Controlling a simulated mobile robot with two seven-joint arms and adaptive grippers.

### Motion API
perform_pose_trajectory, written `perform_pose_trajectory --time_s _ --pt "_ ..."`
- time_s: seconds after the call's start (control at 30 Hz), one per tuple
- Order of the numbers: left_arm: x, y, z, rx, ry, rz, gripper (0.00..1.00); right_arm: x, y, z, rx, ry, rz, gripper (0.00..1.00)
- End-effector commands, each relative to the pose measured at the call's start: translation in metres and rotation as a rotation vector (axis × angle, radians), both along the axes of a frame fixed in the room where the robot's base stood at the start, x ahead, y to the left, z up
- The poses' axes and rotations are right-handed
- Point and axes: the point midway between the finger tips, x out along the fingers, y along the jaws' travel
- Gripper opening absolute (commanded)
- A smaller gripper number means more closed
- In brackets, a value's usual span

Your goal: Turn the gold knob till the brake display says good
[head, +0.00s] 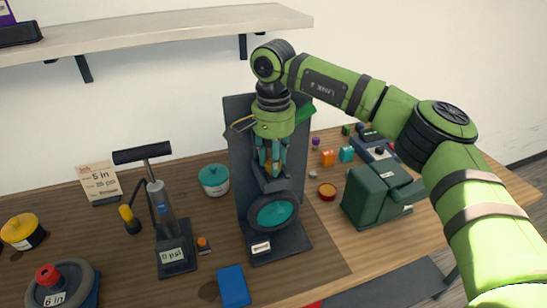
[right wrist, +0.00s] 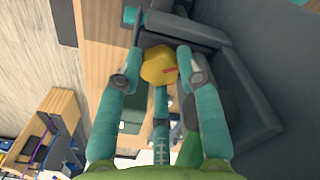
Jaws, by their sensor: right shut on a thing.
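The gold knob (right wrist: 158,66) shows in the right wrist view between the teal fingers of my right gripper (right wrist: 159,62). The fingers are shut on it from both sides. In the head view my right gripper (head: 272,166) points down at the dark brake stand (head: 242,150), above the wheel with a teal hub (head: 274,214), and its fingers mostly hide the knob. A small white display (head: 261,248) sits on the base of the stand; its text is too small to read. My left gripper is not in view.
A hand pump (head: 160,210) with a "0 psi" display stands left of the brake stand. A dark green box-like thing (head: 378,196) stands to the right, near my right arm. A blue block (head: 233,286) lies in front. A shelf (head: 150,34) runs above.

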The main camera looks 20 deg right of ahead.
Motion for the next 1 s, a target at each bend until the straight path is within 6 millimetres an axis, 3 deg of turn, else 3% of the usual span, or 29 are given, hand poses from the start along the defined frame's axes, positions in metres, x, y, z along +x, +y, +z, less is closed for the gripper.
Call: perform_pose_trajectory --time_s 0.3,0.33,0.4,0.77,1.0 --pt "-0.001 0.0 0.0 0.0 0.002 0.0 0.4 0.0 0.0 -0.001 0.0 0.002 0.034 0.04" --pt "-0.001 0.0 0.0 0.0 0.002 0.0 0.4 0.0 0.0 -0.001 0.0 0.002 0.034 0.4" --pt "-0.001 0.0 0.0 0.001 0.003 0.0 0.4 0.0 0.0 -0.001 0.0 0.003 0.034 0.6" --pt "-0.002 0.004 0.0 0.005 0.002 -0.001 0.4 0.0 0.0 0.002 0.0 0.0 0.033 0.6" --pt "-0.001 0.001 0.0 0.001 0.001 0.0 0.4 0.001 0.001 0.039 0.0 -0.004 0.032 0.6"
